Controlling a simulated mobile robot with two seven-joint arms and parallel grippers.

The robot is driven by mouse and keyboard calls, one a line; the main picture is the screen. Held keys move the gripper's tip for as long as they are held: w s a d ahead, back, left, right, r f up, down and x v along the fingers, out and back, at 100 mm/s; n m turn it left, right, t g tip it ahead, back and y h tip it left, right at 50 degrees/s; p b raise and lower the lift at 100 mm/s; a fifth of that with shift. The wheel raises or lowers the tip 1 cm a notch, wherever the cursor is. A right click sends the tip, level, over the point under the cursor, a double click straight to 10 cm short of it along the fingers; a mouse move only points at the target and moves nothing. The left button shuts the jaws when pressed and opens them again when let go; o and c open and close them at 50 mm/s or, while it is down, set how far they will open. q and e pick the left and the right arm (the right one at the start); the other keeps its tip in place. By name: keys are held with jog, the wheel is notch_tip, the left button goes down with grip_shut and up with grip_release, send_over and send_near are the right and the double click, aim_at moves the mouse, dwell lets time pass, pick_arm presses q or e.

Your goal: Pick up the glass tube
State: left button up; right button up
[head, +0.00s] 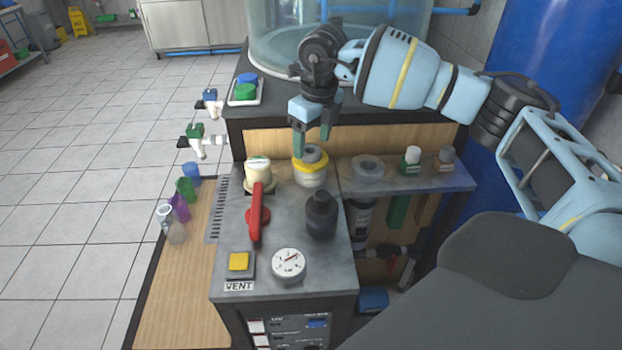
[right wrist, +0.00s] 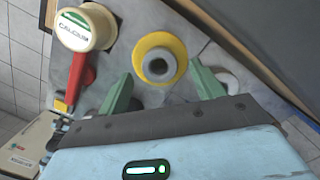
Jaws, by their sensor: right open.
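A clear, glass-like tube (head: 176,232) stands at the left, on the wooden side shelf, at the end of a row of coloured cups; it is small and partly see-through, so I cannot be sure it is the glass tube. My right gripper (head: 312,138) points down with its green fingers apart and empty. It is above a grey round fitting with a yellow collar (head: 310,172), well to the right of the clear tube. In the right wrist view the collared fitting (right wrist: 160,62) shows just beyond the open fingers (right wrist: 163,88). My left gripper is not in view.
A red lever (head: 257,215), a black knob (head: 321,214), a gauge (head: 288,263) and a yellow button (head: 239,262) crowd the grey panel. A cream calcium-labelled cap (right wrist: 85,28) stands beside the collared fitting. Purple (head: 179,207) and green (head: 186,190) cups stand near the clear tube.

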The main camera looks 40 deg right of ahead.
jog(key=shift+w+f, duration=0.15)
jog(key=shift+f, duration=0.75)
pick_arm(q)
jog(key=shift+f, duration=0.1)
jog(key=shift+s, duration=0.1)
pick_arm(e)
jog(key=c, duration=0.7)
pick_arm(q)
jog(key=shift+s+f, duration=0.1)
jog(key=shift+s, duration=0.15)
pick_arm(e)
jog(key=shift+c, duration=0.8)
jog(key=shift+r, duration=0.15)
